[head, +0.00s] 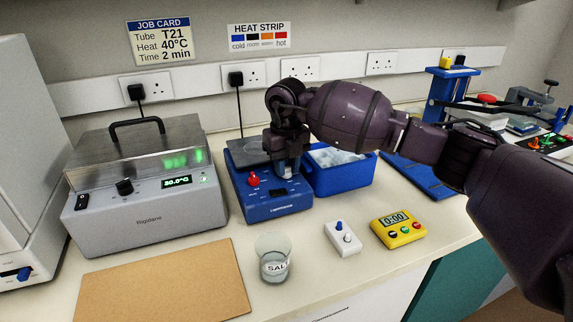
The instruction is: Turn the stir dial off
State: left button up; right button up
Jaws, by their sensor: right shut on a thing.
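The blue hotplate stirrer (260,208) stands on the bench in the middle of the head view, with a grey top plate (246,152). A red dial (253,179) shows on the left of its sloping front, free of my gripper. My right gripper (286,168) points down over the right of that front. It is shut on a small pale dial there, which I take to be the stir dial; the fingers mostly hide it, so its setting cannot be read. My left gripper is not in view.
A grey heated bath (147,203) reading about 30 °C stands to the left. A blue tub of ice (341,178) stands close on the right. A SAL beaker (273,258), white switch box (342,238) and yellow timer (398,229) are in front, near a brown mat (165,283).

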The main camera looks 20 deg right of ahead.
jog(key=n, duration=0.3)
jog(key=shift+r, duration=0.1)
jog(key=n, duration=0.4)
jog(key=shift+n, duration=0.4)
jog(key=n, duration=0.3)
jog(key=shift+n, duration=0.3)
jog(key=n+b, duration=0.1)
jog(key=n, duration=0.2)
jog(key=shift+n, duration=1.4)
jog(key=o, duration=0.9)
